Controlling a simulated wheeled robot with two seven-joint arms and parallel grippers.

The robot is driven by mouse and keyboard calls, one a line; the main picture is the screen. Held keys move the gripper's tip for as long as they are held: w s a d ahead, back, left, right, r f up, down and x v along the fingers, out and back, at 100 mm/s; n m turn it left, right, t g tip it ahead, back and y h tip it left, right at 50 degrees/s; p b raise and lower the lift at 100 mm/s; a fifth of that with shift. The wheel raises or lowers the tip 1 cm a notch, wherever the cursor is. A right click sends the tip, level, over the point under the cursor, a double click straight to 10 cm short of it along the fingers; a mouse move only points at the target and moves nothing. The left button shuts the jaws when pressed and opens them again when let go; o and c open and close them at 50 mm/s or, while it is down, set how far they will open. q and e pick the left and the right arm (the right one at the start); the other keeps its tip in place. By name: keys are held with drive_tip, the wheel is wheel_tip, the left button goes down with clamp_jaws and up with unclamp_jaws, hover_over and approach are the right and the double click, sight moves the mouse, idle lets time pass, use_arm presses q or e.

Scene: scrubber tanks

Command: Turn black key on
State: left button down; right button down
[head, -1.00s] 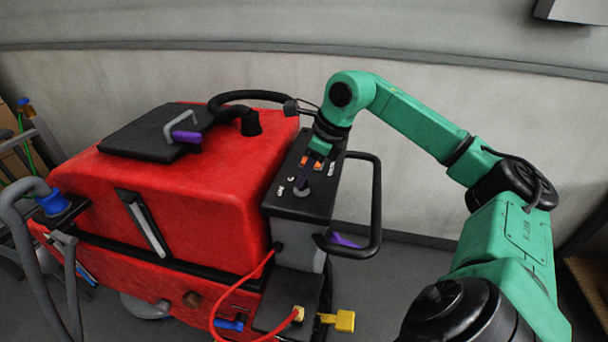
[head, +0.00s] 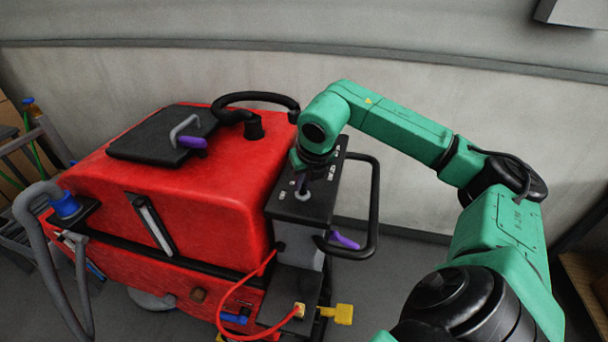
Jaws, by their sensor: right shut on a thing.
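The red scrubber machine (head: 215,205) stands at the left of the head view. Its black control panel (head: 297,212) is on the right end, with a grey round key socket and small white labels. The black key (head: 302,186) shows only as a dark, small shape at the socket, largely covered by my gripper. My right gripper (head: 302,182) points down over the panel and is shut on the black key. The exact angle of the key cannot be told. My left gripper is not in view.
A black handle loop (head: 375,205) with a purple lever (head: 344,241) juts out right of the panel. A red cable (head: 235,300) and a yellow plug (head: 343,314) are below. The grey wall stands close behind.

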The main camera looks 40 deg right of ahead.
drive_tip(key=shift+w+r+m, duration=0.1)
drive_tip(key=shift+r+m, duration=0.05)
drive_tip(key=shift+m, duration=0.45)
drive_tip(key=shift+h+p, duration=0.3)
drive_tip(key=c, duration=0.9)
unclamp_jaws()
drive_tip(key=shift+o, duration=0.2)
